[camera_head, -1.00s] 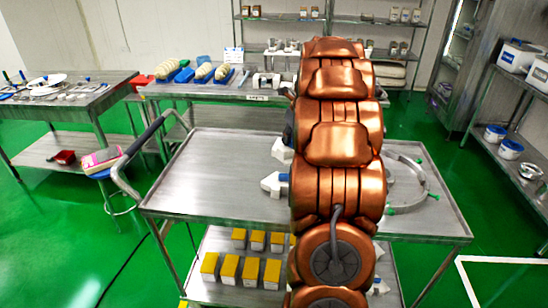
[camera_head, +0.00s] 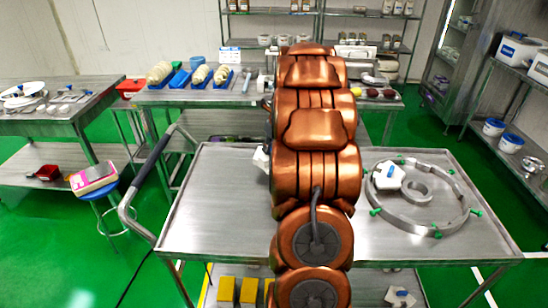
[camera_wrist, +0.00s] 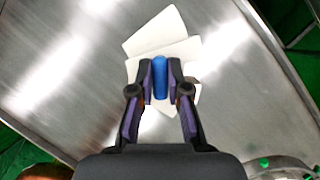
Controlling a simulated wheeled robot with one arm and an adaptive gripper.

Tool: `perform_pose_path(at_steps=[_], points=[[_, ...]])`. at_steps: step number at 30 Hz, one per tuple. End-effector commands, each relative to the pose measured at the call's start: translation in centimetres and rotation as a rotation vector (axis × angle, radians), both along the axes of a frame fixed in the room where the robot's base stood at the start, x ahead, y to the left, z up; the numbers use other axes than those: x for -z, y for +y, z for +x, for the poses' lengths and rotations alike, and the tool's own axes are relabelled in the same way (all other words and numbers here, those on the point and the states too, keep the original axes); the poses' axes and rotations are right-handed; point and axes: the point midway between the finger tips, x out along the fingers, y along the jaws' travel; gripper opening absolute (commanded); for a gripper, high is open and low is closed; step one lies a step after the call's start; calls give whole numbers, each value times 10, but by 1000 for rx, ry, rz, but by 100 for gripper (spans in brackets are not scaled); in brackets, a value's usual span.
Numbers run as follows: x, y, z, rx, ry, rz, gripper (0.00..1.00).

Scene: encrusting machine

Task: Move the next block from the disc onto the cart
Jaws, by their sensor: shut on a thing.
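In the wrist view my gripper (camera_wrist: 160,92) is shut on the blue grip (camera_wrist: 160,76) of a white block (camera_wrist: 165,56), above the cart's steel top (camera_wrist: 85,75). Another white piece (camera_wrist: 153,30) shows just beyond it; whether they touch is unclear. In the head view the cart top (camera_head: 225,205) is in front, and my arm hides my gripper and the held block. A bit of white (camera_head: 262,158) shows left of my arm. A white block with a blue mark (camera_head: 388,175) is inside a metal ring (camera_head: 372,195) at the cart's right. I cannot identify the disc.
The ring has several green knobs, and a smaller ring (camera_head: 416,198) is inside it. The cart's left part is bare beside its handle (camera_head: 150,170). Yellow boxes (camera_head: 226,290) and a white piece (camera_head: 400,297) are on the lower shelf. A workbench (camera_head: 205,98) stands behind.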

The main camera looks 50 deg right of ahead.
Motion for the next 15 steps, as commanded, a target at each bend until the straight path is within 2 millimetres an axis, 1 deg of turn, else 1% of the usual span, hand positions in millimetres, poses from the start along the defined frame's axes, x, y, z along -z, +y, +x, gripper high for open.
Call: perform_pose_path(at_steps=[5, 9, 12, 15], points=[[12, -1, 0, 1, -1, -1, 0], [33, 0, 0, -1, 2, 2, 0], [43, -1, 0, 2, 1, 1, 0], [45, -1, 0, 2, -1, -2, 0]])
